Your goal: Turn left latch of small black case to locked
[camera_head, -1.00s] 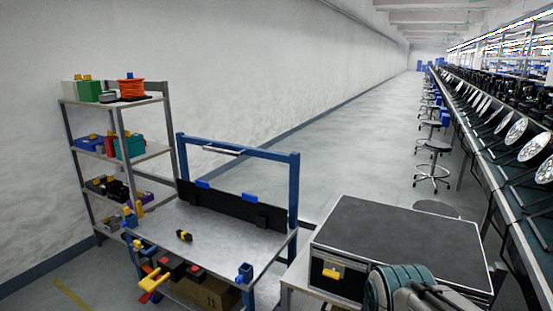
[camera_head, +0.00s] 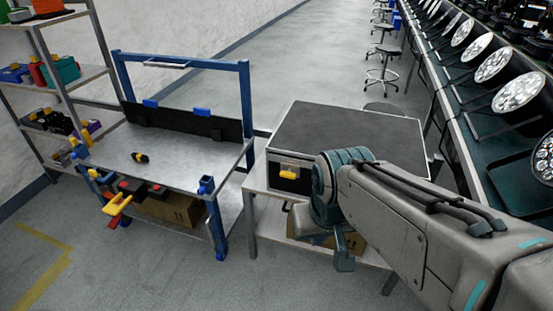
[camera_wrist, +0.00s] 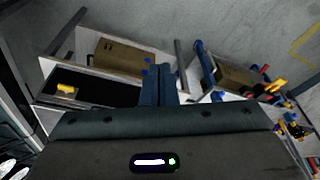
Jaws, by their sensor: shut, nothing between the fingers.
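The small black case (camera_head: 345,140) with silver edges lies on a light stand in the head view. Its yellow left latch (camera_head: 289,175) is on the front face; whether it is locked is too small to tell. In the wrist view the case front (camera_wrist: 110,88) is at the left, with the yellow latch (camera_wrist: 66,89) on it. My gripper (camera_head: 344,262) hangs in front of the case, to the right of the latch and lower, apart from it. Its fingers (camera_wrist: 158,80) are together and empty in the wrist view. My arm hides the right part of the case front.
A blue-framed workbench (camera_head: 150,165) stands left of the case, with a yellow-handled tool at its front. A shelf rack (camera_head: 70,85) is farther left. A cardboard box (camera_wrist: 125,57) sits under the case's stand. Open floor lies in front.

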